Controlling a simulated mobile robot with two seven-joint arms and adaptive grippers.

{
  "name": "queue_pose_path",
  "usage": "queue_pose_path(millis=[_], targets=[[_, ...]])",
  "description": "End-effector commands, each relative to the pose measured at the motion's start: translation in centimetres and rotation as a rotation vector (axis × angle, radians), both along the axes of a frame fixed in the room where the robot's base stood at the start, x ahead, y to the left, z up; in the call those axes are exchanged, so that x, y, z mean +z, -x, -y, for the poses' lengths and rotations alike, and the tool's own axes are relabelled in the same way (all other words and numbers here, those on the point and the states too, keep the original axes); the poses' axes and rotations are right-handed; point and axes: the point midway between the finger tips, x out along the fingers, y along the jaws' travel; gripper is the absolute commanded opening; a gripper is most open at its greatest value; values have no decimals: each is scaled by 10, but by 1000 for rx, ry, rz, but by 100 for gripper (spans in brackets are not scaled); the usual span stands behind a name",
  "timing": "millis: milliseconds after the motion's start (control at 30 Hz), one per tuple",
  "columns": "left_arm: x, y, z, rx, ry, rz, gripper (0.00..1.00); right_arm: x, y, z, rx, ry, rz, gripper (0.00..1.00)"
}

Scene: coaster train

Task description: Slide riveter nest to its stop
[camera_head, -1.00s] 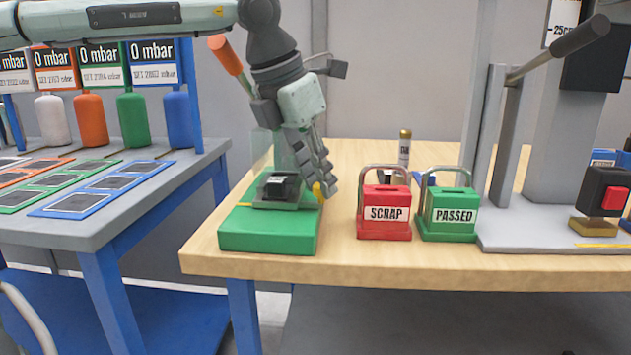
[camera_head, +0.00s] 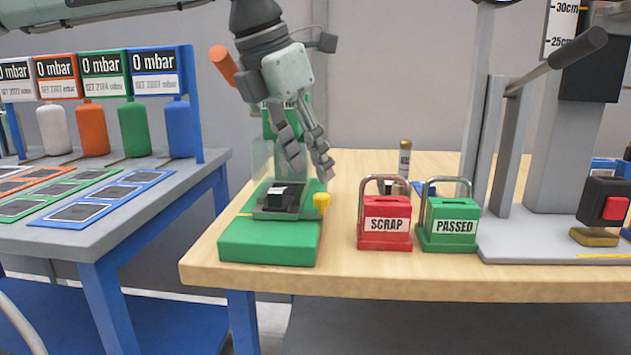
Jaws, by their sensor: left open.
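The riveter has a green base (camera_head: 268,247), a clear guard (camera_head: 262,160) and an orange-gripped lever (camera_head: 223,64). Its grey nest (camera_head: 266,214) sits on top of the base and carries a small black part (camera_head: 283,196). A yellow knob (camera_head: 321,202) stands at the nest's right side. My left gripper (camera_head: 311,170) is open and empty. Its fingers point down just above the knob and nest, apart from the knob. The guard and the gripper partly cover the back of the riveter. My right gripper is not in view.
A red SCRAP box (camera_head: 385,238) and a green PASSED box (camera_head: 449,237) stand to the right. A lever press (camera_head: 540,243) is at the far right. A side table (camera_head: 65,236) with coloured bottles and panels is at the left. Bare wood lies between riveter and boxes.

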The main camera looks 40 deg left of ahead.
Motion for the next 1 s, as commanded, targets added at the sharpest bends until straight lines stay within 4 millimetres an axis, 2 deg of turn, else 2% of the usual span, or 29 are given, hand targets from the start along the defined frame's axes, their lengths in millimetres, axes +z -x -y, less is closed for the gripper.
queue_pose_path(millis=[33,200,400,1000], targets=[[12,4,-1,1,-1,5,44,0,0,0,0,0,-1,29],[42,16,-4,2,0,4,44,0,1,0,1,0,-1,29],[61,24,-6,0,-1,1,44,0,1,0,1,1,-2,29],[64,26,-6,0,0,0,44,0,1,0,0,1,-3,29]])
